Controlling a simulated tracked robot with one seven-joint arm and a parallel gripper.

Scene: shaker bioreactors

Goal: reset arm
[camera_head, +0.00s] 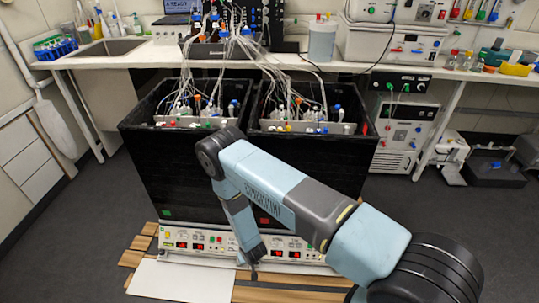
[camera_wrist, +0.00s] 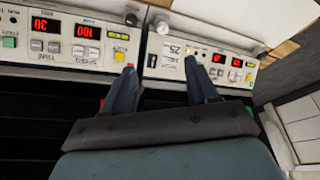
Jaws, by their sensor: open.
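My arm reaches from the lower right of the head view, bends at the elbow, and hangs down in front of the black shaker bioreactors (camera_head: 165,180). My gripper (camera_head: 252,272) is at the end of it, close to the white control panel (camera_head: 190,246) at their base. In the wrist view my gripper (camera_wrist: 160,78) has its two fingers spread apart with nothing between them. The fingertips overlap the control panel (camera_wrist: 105,62), which has red number displays, buttons and a dial. I cannot tell whether the fingers touch the panel.
A bench (camera_head: 105,60) with a sink and instruments runs behind the bioreactors. Tubes and bottles fill the open tops of both black boxes. A white board (camera_head: 180,281) and wooden slats (camera_head: 140,242) lie in front.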

